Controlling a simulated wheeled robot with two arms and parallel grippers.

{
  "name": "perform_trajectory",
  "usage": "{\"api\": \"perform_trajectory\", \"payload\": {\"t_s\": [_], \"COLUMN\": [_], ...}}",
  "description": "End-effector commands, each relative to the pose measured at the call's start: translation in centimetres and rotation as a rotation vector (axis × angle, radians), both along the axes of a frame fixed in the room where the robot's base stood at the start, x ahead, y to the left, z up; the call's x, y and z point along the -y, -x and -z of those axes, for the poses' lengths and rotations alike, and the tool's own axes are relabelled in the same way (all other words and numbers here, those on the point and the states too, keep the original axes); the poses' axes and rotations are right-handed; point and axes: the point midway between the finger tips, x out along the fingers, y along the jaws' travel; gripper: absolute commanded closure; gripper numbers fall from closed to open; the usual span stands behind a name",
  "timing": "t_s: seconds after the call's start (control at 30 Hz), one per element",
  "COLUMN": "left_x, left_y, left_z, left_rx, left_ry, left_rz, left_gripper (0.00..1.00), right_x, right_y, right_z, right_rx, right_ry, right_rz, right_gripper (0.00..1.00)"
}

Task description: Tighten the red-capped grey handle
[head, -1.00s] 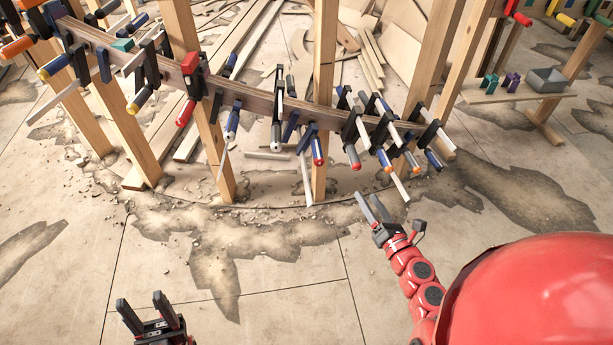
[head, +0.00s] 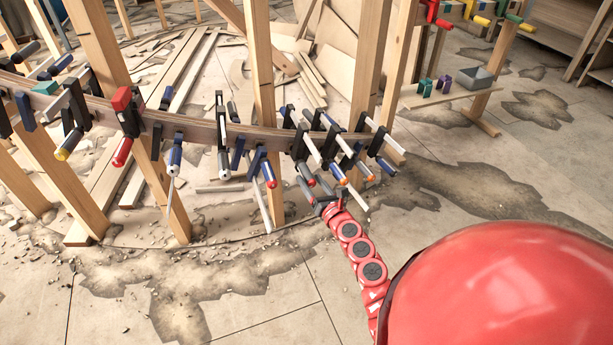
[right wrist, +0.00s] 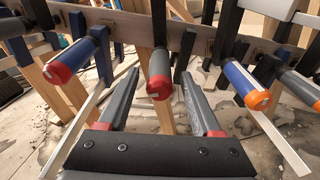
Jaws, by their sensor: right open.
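The grey handle with the red cap (right wrist: 158,72) hangs from a clamp on the curved stringer, with its cap towards me in the right wrist view. It shows small and partly hidden in the head view (head: 305,171). My right gripper (head: 314,188) is open just below the clamps. In the right wrist view its two fingers (right wrist: 158,88) stand on either side of the handle, one left and one right, with gaps between. I cannot tell whether the tips reach as deep as the handle. My left gripper is not in view.
A blue handle with a red cap (right wrist: 78,62) is close on the left. A blue handle with an orange cap (right wrist: 246,86) is close on the right. The curved wooden stringer (head: 190,125) carries several more clamps. Wooden posts (head: 263,70) stand behind.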

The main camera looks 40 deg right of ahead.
Motion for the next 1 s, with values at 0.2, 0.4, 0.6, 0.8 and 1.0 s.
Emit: {"api": "perform_trajectory", "payload": {"t_s": [0.2, 0.4, 0.6, 0.8, 1.0], "left_x": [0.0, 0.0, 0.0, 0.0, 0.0], "left_y": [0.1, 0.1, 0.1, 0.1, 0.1], "left_z": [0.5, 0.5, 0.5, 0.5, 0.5], "left_rx": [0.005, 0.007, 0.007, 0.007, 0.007], "left_ry": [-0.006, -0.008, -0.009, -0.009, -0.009], "left_rz": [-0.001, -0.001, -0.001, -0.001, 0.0], "left_gripper": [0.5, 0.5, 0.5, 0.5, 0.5], "right_x": [0.5, 0.5, 0.5, 0.5, 0.5], "right_y": [-2.6, -3.3, -3.3, -3.3, -3.3], "right_z": [0.1, 0.1, 0.0, 0.0, 0.0], "right_rx": [0.0, -0.001, -0.001, 0.0, 0.0], "right_ry": [0.0, -0.001, 0.0, 0.0, 0.0], "right_rz": [0.002, 0.0, 0.0, 0.0, 0.0], "right_gripper": [0.34, 0.34, 0.34, 0.68, 1.0]}}
